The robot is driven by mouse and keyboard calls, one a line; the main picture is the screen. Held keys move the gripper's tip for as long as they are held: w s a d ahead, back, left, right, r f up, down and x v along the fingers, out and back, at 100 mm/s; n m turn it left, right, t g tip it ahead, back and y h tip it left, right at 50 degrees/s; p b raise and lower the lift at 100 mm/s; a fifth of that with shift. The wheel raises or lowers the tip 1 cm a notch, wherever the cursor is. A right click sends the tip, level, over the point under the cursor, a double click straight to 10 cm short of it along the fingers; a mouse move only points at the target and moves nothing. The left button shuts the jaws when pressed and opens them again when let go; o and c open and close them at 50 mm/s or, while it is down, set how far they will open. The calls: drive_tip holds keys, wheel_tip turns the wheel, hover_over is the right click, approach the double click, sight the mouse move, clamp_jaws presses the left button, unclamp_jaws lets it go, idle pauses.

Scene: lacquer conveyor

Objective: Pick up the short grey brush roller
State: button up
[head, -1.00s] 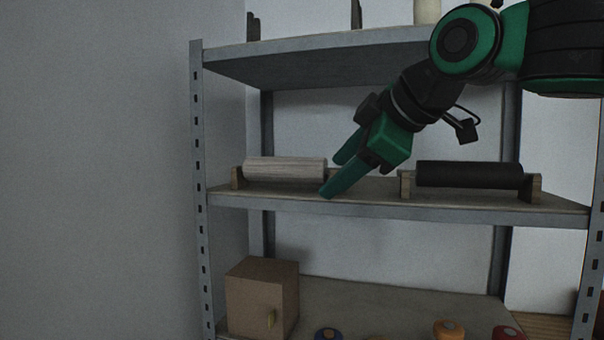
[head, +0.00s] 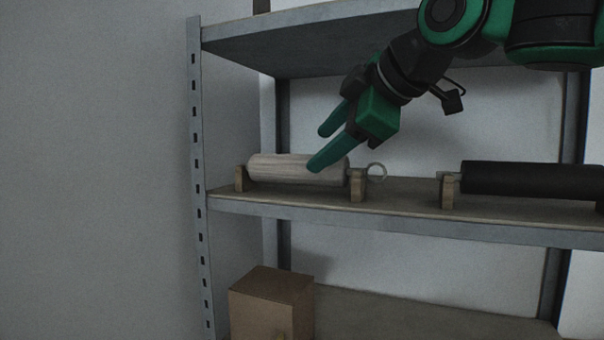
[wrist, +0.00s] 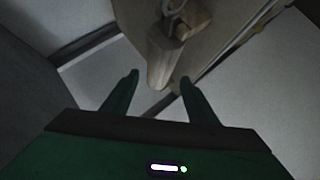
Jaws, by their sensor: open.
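The short grey brush roller (head: 280,167) lies level across two small wooden supports at the left end of the middle shelf. A metal ring (head: 377,171) shows at its right end, beside the right support (head: 358,186). My gripper (head: 320,148) is open and empty, pointing down and left, and its nearer finger overlaps the roller's right part in the head view. In the wrist view the roller (wrist: 163,62) appears end-on beyond and between the open fingertips (wrist: 160,80). I cannot tell whether a finger touches it.
A longer black roller (head: 530,180) rests on its own support (head: 448,190) to the right on the same shelf. The upper shelf (head: 310,36) hangs above my gripper. A cardboard-brown box (head: 270,300) stands on the lower shelf. A metal post (head: 194,150) borders the left side.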

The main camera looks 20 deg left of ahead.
sight(290, 169)
drive_tip(key=x, duration=0.3)
drive_tip(key=shift+w+d+f, duration=0.1)
drive_tip(key=shift+w+d, duration=0.1)
drive_tip(key=shift+w, duration=0.05)
drive_tip(key=shift+x, duration=2.55)
drive_tip(key=shift+s, duration=0.1)
drive_tip(key=c, duration=1)
